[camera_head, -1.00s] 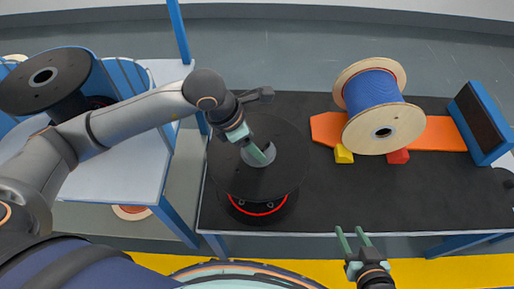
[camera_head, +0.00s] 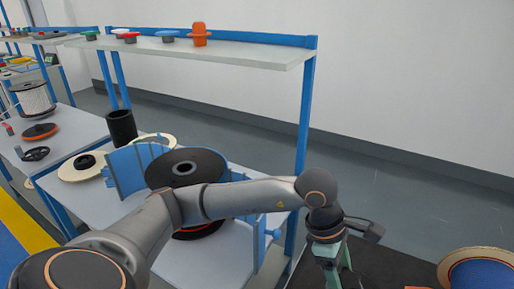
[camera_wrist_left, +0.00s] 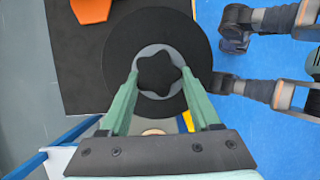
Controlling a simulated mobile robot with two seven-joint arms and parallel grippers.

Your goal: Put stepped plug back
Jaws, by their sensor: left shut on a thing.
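My left gripper (camera_head: 338,278) hangs at the bottom edge of the head view, its fingertips cut off there. In the left wrist view its two green fingers (camera_wrist_left: 160,74) are shut on the stepped plug (camera_wrist_left: 160,70), which shows a dark star-shaped middle inside a grey ring. The plug is over the centre of a black reel (camera_wrist_left: 117,45). I cannot tell whether it sits in the reel's hole or is raised above it. My right gripper's fingers are not in view.
A raised shelf (camera_head: 260,57) carries an orange stepped piece (camera_head: 200,36) and several small coloured plugs. Below is a table with another black reel (camera_head: 165,165) between blue holders (camera_head: 125,172). A wooden-flanged spool (camera_head: 448,268) is at lower right. Bare shelf shows right of the orange piece.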

